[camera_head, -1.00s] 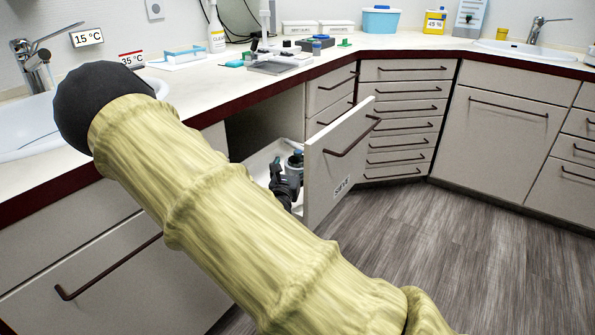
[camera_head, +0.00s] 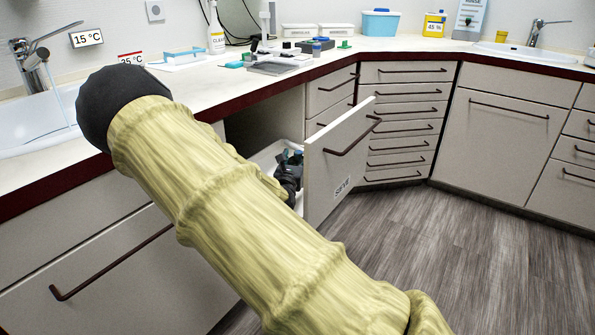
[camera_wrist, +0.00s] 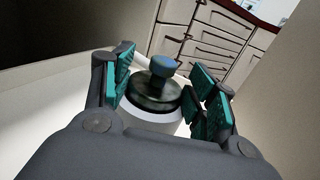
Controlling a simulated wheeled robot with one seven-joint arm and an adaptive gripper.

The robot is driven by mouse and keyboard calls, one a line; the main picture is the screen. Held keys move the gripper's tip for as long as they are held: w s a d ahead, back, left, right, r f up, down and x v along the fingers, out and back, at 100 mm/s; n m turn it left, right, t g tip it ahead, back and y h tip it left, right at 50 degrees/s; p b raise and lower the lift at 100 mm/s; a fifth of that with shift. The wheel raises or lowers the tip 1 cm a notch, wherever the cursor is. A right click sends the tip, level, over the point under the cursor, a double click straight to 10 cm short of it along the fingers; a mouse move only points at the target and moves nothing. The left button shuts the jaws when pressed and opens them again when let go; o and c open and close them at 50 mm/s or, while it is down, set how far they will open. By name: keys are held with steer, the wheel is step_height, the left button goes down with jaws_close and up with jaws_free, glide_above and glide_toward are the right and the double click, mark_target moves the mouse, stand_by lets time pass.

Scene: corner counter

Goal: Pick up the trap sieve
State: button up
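The trap sieve seems to be the piece with a blue knob (camera_wrist: 163,67) on a dark round disc (camera_wrist: 152,93), seated over a white cylinder (camera_wrist: 150,120), in the wrist view. It stands inside the open drawer (camera_head: 345,160). My gripper (camera_wrist: 168,75) is open, with teal finger pads on the left and right of the knob and disc. I see a gap at the knob; whether a pad touches the disc I cannot tell. In the head view my gripper (camera_head: 291,165) is in the drawer, and it mostly hides the piece.
The drawer front stands close to the right of my gripper. The counter edge (camera_head: 250,96) runs above and behind it. The floor (camera_head: 450,240) at right is clear.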

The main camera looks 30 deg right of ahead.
steer(key=c, duration=0.6)
steer(key=shift+r, duration=0.15)
